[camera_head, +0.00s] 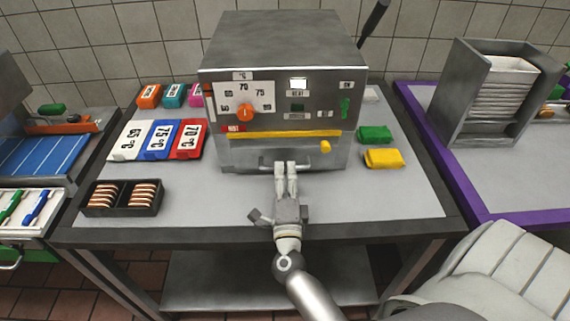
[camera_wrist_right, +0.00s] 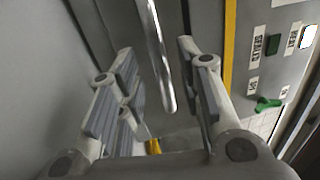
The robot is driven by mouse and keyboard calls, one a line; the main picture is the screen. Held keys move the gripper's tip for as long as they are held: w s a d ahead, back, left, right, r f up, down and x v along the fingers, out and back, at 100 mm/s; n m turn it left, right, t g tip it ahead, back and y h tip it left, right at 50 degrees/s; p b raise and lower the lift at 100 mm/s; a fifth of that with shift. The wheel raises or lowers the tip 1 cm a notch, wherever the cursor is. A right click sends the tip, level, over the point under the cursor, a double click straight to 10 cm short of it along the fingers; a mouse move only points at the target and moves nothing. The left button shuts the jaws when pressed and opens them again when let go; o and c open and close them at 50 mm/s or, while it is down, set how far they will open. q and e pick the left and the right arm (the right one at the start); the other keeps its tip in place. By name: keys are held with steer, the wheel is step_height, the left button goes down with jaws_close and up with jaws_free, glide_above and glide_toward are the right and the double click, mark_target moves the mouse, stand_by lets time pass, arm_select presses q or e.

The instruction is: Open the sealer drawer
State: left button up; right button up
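The sealer (camera_head: 285,60) is a grey metal box at the back middle of the table. Its front has an orange dial knob (camera_head: 245,112), a lit white display, a green switch and a yellow stripe. The drawer handle (camera_head: 266,162) is a metal bar low on the front, and the drawer looks shut. My right gripper (camera_head: 286,164) is at this handle, in front of the sealer. In the right wrist view, the gripper (camera_wrist_right: 165,85) is open, with the handle bar (camera_wrist_right: 158,55) between its fingers and gaps beside it. My left gripper is out of view.
Temperature cards (camera_head: 157,140) and a black tray (camera_head: 95,208) of sandwiches lie on the left. Green (camera_head: 374,134) and yellow (camera_head: 384,158) packs lie right of the sealer. The table front (camera_head: 385,205) is mostly clear. A metal rack (camera_head: 455,100) stands on the right table.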

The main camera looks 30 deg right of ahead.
steer(key=shift+x, duration=1.25)
steer(key=shift+a+r, duration=0.1)
jaws_close()
